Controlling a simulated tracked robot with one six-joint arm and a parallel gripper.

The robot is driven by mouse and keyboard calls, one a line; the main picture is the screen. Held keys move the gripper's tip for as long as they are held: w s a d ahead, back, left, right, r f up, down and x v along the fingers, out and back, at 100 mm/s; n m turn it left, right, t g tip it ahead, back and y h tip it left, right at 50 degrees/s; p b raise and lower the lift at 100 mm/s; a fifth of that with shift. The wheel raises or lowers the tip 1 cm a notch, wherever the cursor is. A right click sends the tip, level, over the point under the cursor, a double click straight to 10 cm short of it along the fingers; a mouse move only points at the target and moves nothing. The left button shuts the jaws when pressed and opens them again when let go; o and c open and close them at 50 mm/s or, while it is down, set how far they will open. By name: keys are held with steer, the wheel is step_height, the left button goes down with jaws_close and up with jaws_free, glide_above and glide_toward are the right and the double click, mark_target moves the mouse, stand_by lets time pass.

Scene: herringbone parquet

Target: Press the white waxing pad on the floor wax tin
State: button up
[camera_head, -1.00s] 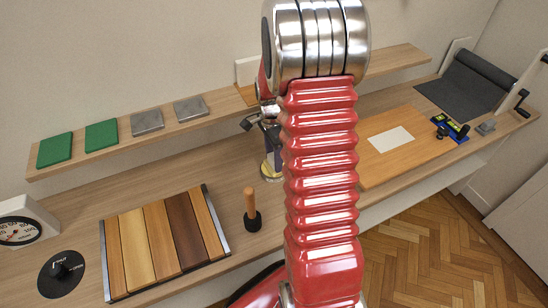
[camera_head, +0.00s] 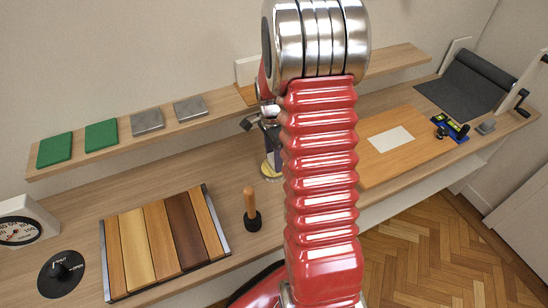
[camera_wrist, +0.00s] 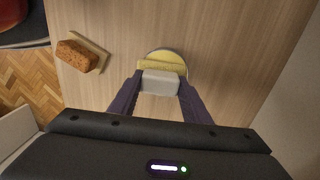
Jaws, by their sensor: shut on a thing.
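My gripper (camera_wrist: 160,80) has dark purple fingers, shut on the white waxing pad (camera_wrist: 160,85), a pale block between the fingertips. A pale yellow strip (camera_wrist: 160,67) shows along the block's far side. The round, yellowish floor wax tin (camera_wrist: 168,54) lies directly beyond and partly beneath the pad in the wrist view. The pad overlaps the tin there; I cannot tell whether they touch. In the head view my gripper (camera_head: 270,138) points down over the tin (camera_head: 271,174) on the bench, and my red arm hides part of this area.
A brown block (camera_wrist: 78,56) with a pale backing lies left of the tin in the wrist view. In the head view, a wooden-handled tool (camera_head: 251,210) stands near the bench's front edge, beside a board of wood strips (camera_head: 163,240). A shelf (camera_head: 225,110) runs behind.

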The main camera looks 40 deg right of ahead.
steer(key=shift+r, duration=3.45)
